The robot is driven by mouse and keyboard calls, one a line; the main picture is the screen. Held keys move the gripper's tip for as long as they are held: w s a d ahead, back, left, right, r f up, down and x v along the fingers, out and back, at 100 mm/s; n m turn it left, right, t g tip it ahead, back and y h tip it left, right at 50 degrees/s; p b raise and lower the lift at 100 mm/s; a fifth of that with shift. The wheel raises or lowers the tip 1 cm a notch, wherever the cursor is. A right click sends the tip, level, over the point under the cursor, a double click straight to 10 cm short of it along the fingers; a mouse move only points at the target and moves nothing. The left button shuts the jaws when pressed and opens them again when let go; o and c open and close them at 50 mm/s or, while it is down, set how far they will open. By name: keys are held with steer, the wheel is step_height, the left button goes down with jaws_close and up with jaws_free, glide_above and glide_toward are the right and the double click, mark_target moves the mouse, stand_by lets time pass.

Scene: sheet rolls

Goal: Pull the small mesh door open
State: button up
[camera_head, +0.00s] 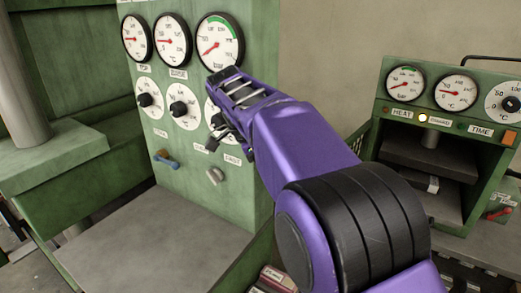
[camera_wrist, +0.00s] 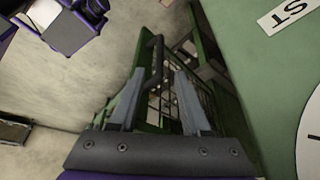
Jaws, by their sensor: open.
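The small mesh door (camera_wrist: 202,96) has a green frame and dark wire mesh. In the wrist view it stands steeply in the middle, partly behind my right finger. A black bar handle (camera_wrist: 157,62) runs along its left side. My gripper (camera_wrist: 159,74) is open, with one finger on each side of the handle's lower part in the picture; I cannot tell whether they touch it. In the head view my gripper (camera_head: 216,138) is in front of the green gauge panel, and I cannot clearly make out the door there.
The green panel (camera_head: 150,85) with gauges and knobs stands close behind my gripper; its side also fills the wrist view's right (camera_wrist: 250,75). A green press with gauges (camera_head: 440,117) stands at right. A grey worktop (camera_head: 150,235) lies below the panel.

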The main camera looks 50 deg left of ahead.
steer(key=v, duration=0.7)
steer(key=shift+r, duration=0.25)
stand_by(0.6)
